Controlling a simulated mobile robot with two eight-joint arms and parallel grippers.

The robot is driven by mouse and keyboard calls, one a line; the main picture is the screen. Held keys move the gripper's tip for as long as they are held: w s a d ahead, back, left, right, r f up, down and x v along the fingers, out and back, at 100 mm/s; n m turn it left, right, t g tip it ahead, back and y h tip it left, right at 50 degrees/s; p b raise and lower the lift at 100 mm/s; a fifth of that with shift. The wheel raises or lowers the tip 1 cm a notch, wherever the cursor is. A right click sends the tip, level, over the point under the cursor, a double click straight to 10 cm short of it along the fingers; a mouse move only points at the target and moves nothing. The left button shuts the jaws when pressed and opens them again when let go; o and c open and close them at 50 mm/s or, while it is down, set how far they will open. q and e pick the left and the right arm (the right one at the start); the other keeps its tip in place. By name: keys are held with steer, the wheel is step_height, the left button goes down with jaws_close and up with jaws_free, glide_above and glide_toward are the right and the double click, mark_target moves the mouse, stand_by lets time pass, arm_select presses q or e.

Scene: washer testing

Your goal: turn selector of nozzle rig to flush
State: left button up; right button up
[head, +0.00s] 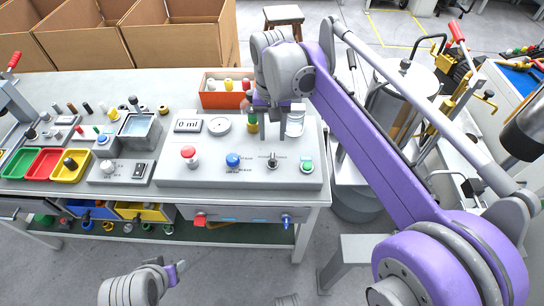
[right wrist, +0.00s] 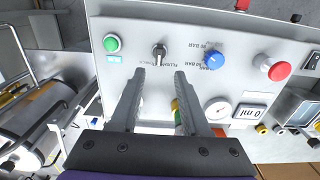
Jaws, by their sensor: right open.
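The nozzle rig (head: 240,177) is a grey sloped box on the bench. Its selector (head: 272,161) is a small metal lever between a blue knob (head: 233,160) and a green button (head: 306,166). In the right wrist view the selector (right wrist: 159,50) shows just beyond my fingertips, with an upside-down label that seems to read FLUSH to its right. My right gripper (right wrist: 160,74) is open and empty, its fingers on either side of the line to the selector, seemingly not touching it. It also shows over the rig in the head view (head: 274,138). My left gripper (head: 178,271) is low at the front, its jaws unclear.
The rig also carries a red button (head: 189,155), a round gauge (head: 219,124) and a 0 ml display (head: 188,126). A clear cup (head: 295,121) and a green-yellow bottle (head: 252,123) stand near my right gripper. Coloured trays (head: 70,165) lie at left.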

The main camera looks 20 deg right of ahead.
mark_target(273, 159)
step_height(273, 159, down, 10)
steer(key=shift+r+b, duration=0.1)
steer(key=shift+b, duration=0.55)
jaws_close()
